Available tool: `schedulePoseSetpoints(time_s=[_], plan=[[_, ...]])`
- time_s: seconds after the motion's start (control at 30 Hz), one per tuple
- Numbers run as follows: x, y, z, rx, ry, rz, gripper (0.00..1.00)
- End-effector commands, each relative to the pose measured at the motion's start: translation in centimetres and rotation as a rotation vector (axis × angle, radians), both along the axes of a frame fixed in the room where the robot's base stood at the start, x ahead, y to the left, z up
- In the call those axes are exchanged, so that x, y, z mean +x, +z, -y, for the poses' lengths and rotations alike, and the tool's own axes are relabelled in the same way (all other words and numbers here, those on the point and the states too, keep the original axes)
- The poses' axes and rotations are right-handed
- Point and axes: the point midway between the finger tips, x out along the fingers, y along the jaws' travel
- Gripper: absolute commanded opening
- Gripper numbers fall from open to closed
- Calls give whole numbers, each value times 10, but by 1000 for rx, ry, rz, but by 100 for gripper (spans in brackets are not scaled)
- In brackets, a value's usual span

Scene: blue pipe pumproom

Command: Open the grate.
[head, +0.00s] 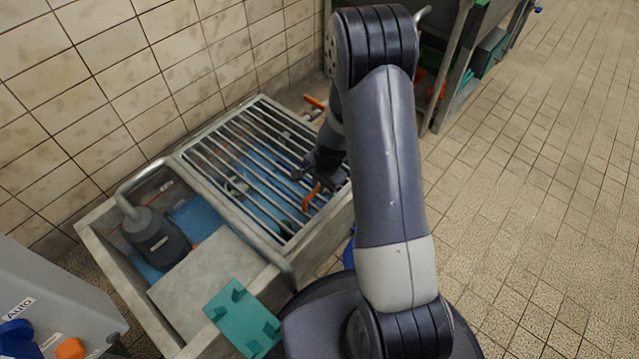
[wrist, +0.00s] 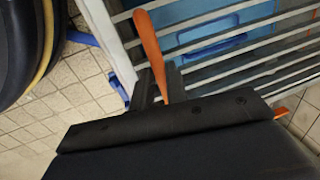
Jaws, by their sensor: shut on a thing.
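The grate (head: 240,150) is a frame of metal bars lying flat over the right part of a concrete basin; its bars also show in the wrist view (wrist: 284,58). An orange handle (head: 309,198) is at the near right side of the grate, and it stands out clearly in the wrist view (wrist: 149,48). My gripper (head: 308,180) is low over the near right part of the grate. In the wrist view its fingers (wrist: 158,90) are shut on the orange handle. My arm hides the right corner of the grate.
The basin (head: 120,245) stands against a tiled wall and holds a dark pump (head: 155,238) at left. A teal bracket (head: 240,318) lies on its near edge. Another orange part (head: 315,102) is behind the grate. A grey control box (head: 50,310) is at lower left. Tiled floor at right is clear.

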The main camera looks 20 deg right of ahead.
Motion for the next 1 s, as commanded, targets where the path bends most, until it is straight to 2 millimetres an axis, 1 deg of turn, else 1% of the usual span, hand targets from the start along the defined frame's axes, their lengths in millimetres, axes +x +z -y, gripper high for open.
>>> schedulePoseSetpoints(time_s=[0.17,0.27,0.37,0.47,0.67,1.0], plan=[[0,3,0,0,0,0,0],[1,10,-1,0,1,1,0],[3,22,-2,-1,2,2,0],[6,37,-4,0,2,2,0],[15,78,-10,0,2,5,0],[40,149,-27,-4,3,5,0]])
